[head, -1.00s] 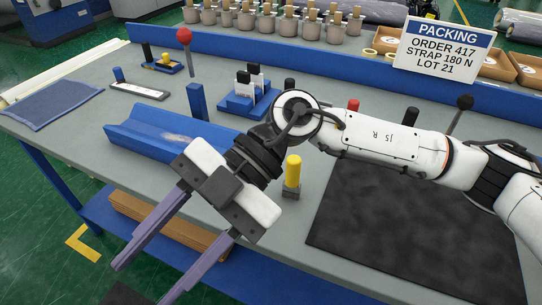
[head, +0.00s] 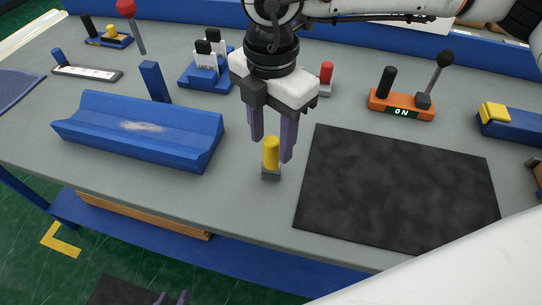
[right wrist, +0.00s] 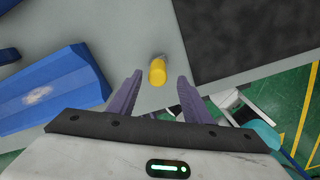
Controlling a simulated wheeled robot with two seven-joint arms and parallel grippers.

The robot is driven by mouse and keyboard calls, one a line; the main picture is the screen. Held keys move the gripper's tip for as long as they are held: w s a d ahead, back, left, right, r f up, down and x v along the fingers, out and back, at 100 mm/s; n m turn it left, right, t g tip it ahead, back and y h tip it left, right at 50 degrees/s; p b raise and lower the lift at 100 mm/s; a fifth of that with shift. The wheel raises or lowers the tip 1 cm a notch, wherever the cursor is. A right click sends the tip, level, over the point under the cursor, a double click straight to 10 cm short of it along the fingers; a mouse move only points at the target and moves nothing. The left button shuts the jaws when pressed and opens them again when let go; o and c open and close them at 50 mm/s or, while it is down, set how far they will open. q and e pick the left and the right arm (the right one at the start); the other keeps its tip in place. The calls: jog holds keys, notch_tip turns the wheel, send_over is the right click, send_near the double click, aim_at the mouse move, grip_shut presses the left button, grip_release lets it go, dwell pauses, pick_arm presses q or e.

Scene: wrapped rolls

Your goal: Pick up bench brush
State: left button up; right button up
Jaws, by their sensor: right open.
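The piece that looks like the bench brush (head: 271,153) stands upright on the grey bench, with a yellow round handle on a small grey block. It also shows in the right wrist view (right wrist: 157,72), at the fingertips. My right gripper (head: 269,150) points down over it, open, with one purple finger on each side of the handle top. In the right wrist view my right gripper (right wrist: 160,76) shows a gap around the handle. Whether a finger touches it is unclear.
A blue V-shaped trough (head: 140,130) lies left of the brush and a black mat (head: 400,190) right of it. Behind are a blue holder with cards (head: 207,75), a red-capped piece (head: 326,78) and an orange switch box (head: 402,105). The bench front edge is close.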

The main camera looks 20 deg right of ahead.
aim_at(272, 152)
jog(key=f, duration=0.3)
jog(key=f+p, duration=0.1)
jog(key=f, duration=0.1)
jog(key=shift+w+d, duration=0.2)
jog(key=shift+w, duration=0.15)
grip_shut()
